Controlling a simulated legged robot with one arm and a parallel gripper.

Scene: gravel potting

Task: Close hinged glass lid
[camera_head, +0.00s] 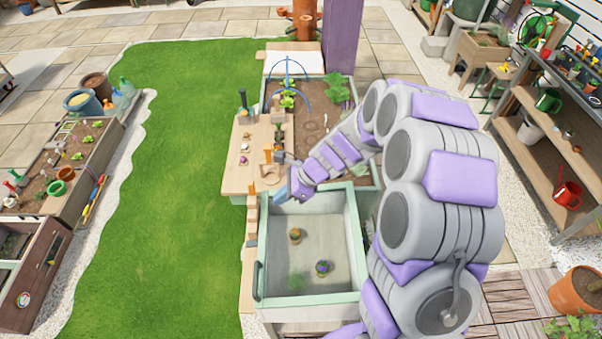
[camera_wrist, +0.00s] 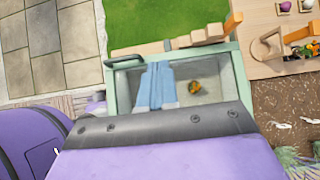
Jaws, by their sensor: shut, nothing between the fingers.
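The box with a pale green rim (camera_head: 357,235) stands below and right of my gripper in the head view, and the rim also shows in the wrist view (camera_wrist: 238,75). A dark handle (camera_head: 259,281) sits on its left side; it also shows in the wrist view (camera_wrist: 122,60). I cannot tell the glass of the lid apart from the open box, nor how far the lid is closed. My gripper (camera_head: 291,192) is over the far edge of the box, with its blue fingers (camera_wrist: 157,72) together and empty. Contact with the rim cannot be made out.
Wooden blocks (camera_head: 251,222) line the left side. Open lawn (camera_head: 165,230) lies farther left.

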